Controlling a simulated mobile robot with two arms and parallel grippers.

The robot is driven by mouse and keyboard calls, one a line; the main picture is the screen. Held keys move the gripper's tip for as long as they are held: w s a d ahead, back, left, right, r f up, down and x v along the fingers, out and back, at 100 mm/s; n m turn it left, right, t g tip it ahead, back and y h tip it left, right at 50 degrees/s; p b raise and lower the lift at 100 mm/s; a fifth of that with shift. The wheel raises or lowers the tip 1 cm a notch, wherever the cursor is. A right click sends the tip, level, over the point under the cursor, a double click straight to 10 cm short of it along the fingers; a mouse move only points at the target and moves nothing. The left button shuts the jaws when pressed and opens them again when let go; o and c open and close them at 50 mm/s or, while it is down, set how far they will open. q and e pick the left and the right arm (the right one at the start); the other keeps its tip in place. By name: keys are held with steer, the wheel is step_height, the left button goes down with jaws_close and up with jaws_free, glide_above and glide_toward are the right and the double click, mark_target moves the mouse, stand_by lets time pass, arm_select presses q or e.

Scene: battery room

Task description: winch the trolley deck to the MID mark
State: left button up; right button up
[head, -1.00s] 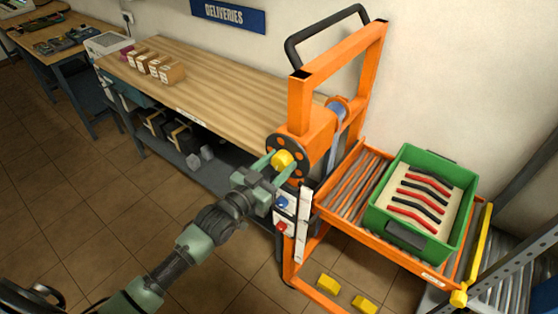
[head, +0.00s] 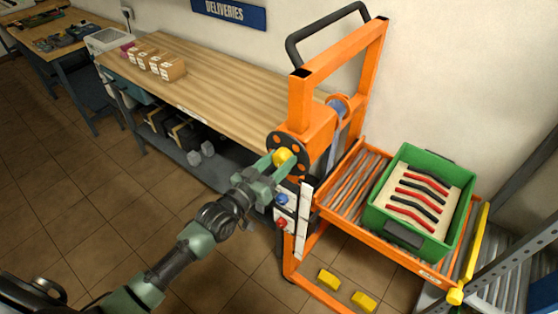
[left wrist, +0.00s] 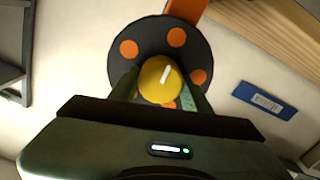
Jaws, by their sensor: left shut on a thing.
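The orange trolley (head: 298,100) stands beside the workbench, with a roller deck (head: 345,186) on its right side. A black winch disc with orange spots (head: 273,142) and a yellow knob (head: 283,157) is on its left side. My left gripper (head: 277,163) is shut on the yellow knob; the left wrist view shows the knob (left wrist: 160,78) between its fingers, in front of the disc (left wrist: 125,75). A white strip (head: 302,222) runs down the post below; its marks are too small to read. The right gripper is not in view.
A green crate (head: 379,215) with red and black cables sits on the deck. A wooden workbench (head: 215,90) with small boxes (head: 158,64) stands left. Yellow blocks (head: 329,280) are low by the trolley's base. A metal roller track (head: 510,275) is at right.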

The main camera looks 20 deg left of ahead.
arm_select(q)
steer(key=shift+f, duration=0.15)
steer(key=o, duration=1.4)
steer(key=shift+b+v, duration=1)
steer(key=shift+v, duration=2.9)
